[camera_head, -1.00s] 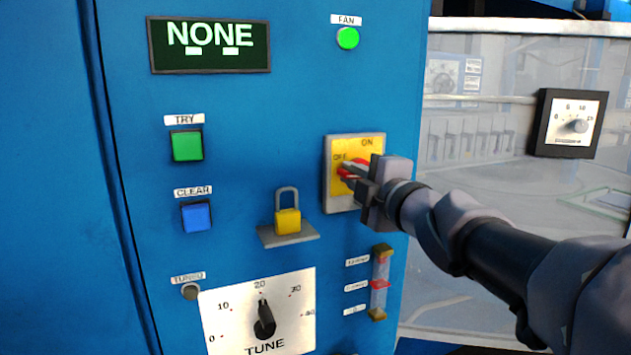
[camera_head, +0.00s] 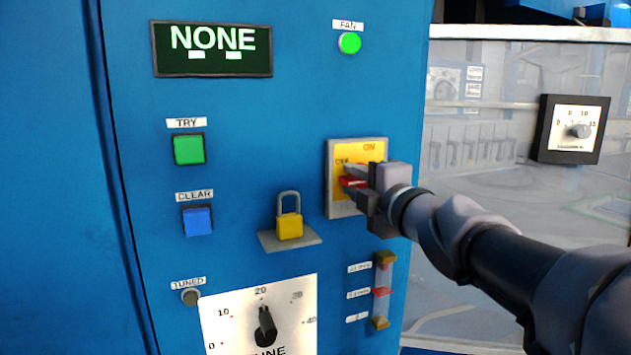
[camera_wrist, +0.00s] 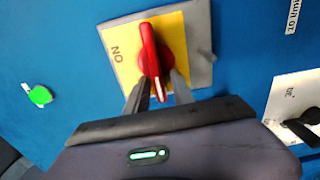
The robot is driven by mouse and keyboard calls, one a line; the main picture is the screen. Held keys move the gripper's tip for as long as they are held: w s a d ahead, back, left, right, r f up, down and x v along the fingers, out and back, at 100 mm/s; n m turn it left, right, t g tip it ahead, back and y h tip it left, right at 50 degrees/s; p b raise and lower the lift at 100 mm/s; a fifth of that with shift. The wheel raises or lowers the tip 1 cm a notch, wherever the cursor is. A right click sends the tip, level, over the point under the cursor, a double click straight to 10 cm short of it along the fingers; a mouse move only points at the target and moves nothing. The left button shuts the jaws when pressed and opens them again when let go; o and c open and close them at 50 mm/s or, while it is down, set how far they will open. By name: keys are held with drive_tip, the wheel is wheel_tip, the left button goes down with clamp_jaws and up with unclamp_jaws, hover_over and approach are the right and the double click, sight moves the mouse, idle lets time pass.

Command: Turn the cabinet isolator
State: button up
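The cabinet isolator (camera_head: 375,150) is a yellow plate in a grey frame on the blue cabinet front, marked ON at upper right and OFF at left. Its red handle (camera_wrist: 149,45) lies roughly level across the plate, with its white-marked end toward the OFF side. My gripper (camera_wrist: 160,82) is at the plate, with one finger on each side of the handle's near end. Some space shows between the right finger and the handle in the wrist view; contact at the left finger is unclear. In the head view my gripper hides the handle's right part.
A yellow padlock (camera_head: 289,226) stands on a small grey shelf left of the isolator. A slider gauge (camera_head: 381,290) is below it, and a TUNE dial (camera_head: 225,310) at lower left. TRY (camera_head: 188,149) and CLEAR (camera_head: 197,221) buttons are farther left. The display (camera_head: 212,48) reads NONE.

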drive_tip(key=shift+s, duration=0.1)
drive_tip(key=p+v, duration=0.4)
drive_tip(key=v, duration=1.3)
drive_tip(key=shift+p, duration=0.3)
drive_tip(key=shift+d+r, duration=0.1)
